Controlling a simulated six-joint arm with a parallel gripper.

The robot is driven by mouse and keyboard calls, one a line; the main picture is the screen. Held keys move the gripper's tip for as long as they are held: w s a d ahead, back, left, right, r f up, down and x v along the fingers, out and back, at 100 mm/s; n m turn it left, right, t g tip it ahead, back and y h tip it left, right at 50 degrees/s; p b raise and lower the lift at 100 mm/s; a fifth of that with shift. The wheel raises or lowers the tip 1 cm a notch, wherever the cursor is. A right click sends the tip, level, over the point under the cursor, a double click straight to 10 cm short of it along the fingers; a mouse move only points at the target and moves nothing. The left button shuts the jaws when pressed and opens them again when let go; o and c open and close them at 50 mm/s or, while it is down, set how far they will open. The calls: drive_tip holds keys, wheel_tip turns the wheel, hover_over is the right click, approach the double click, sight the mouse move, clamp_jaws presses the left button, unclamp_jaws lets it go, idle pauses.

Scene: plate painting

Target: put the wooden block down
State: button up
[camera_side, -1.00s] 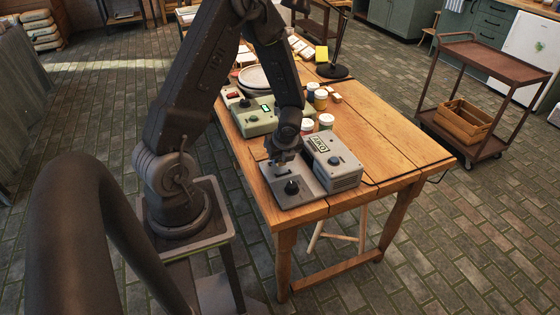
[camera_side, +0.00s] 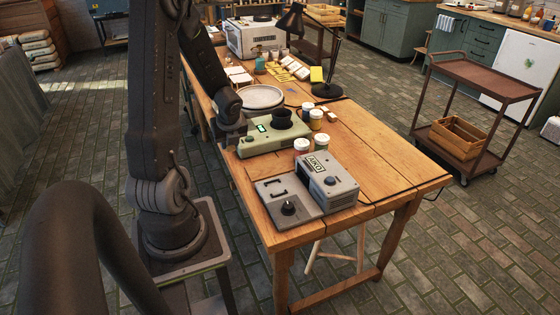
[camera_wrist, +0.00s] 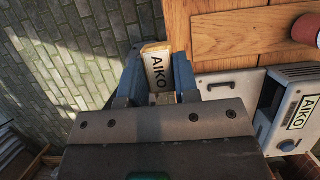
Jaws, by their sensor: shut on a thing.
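My gripper (camera_wrist: 158,82) is shut on the wooden block (camera_wrist: 157,66), with one blue-grey finger on each side. In the side view my gripper (camera_side: 231,128) is at the left edge of the wooden table (camera_side: 385,148), left of the green device (camera_side: 268,140). There the block cannot be made out, and the fingertips are hidden or too small to tell.
A grey panel with knob and handle (camera_side: 270,205) and a grey AIKO box (camera_side: 330,183) stand at the table's near end. Small paint jars (camera_side: 302,146) stand behind them. Plates (camera_side: 262,97) and a black lamp (camera_side: 327,90) are farther back. The right side of the tabletop is clear.

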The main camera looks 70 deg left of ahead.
drive_tip(key=shift+w+a+f, duration=0.15)
drive_tip(key=shift+a+f, duration=0.1)
drive_tip(key=shift+a, duration=0.3)
drive_tip(key=shift+w+a+f, duration=0.1)
drive_tip(key=shift+a+f, duration=0.15)
drive_tip(key=shift+a, duration=0.3)
hover_over(264, 168)
drive_tip(key=d, duration=0.1)
wheel_tip(264, 168, down, 7)
drive_tip(key=shift+d+r, duration=0.1)
drive_tip(key=shift+r, duration=0.1)
drive_tip(key=shift+f, duration=1.95)
drive_tip(key=shift+f, duration=0.1)
drive_tip(key=o, duration=1)
drive_tip(key=shift+c, duration=0.2)
